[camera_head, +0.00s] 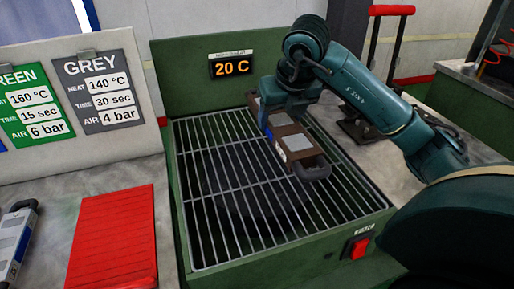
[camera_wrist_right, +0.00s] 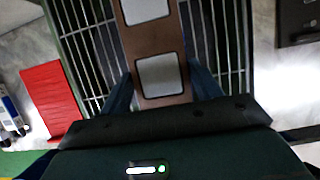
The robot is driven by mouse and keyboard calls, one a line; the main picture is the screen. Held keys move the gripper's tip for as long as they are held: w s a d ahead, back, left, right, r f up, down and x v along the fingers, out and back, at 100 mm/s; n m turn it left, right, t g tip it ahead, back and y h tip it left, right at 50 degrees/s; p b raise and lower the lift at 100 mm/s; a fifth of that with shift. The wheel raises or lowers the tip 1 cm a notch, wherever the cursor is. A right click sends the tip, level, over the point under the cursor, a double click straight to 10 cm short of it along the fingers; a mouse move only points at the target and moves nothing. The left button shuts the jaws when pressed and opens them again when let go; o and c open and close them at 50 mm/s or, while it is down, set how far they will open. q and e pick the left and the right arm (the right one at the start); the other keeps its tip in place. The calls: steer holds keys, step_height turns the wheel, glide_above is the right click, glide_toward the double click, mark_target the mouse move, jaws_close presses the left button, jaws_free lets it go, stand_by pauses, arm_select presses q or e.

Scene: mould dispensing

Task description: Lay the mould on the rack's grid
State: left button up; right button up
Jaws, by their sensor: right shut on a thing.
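The mould (camera_head: 297,142) is a long brown block with grey square plates on top, a blue and white mark on its side and a dark handle at its near end. My right gripper (camera_wrist_right: 160,92) is shut on it, with a finger on either side in the wrist view. The mould is over the right part of the rack's grid (camera_head: 215,195), a metal grille in a green frame. I cannot tell whether it touches the bars. The grid also shows below the mould in the wrist view (camera_wrist_right: 96,45). My left gripper is not in view.
A green back panel with a "20 C" display (camera_head: 231,68) rises behind the grid. A red switch (camera_head: 358,247) is on the rack's front. A red slab (camera_head: 113,240) lies to the left. Dark hardware (camera_head: 358,125) stands right of the rack. The grid's left side is clear.

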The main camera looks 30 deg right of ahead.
mark_target(288, 129)
steer(key=shift+w+f+b, duration=0.1)
steer(key=shift+f+b, duration=0.3)
steer(key=shift+f, duration=4.4)
steer(key=o, duration=1.6)
steer(key=shift+f, duration=0.15)
steer(key=shift+c, duration=0.2)
steer(key=p+v, duration=0.1)
steer(key=v, duration=1.1)
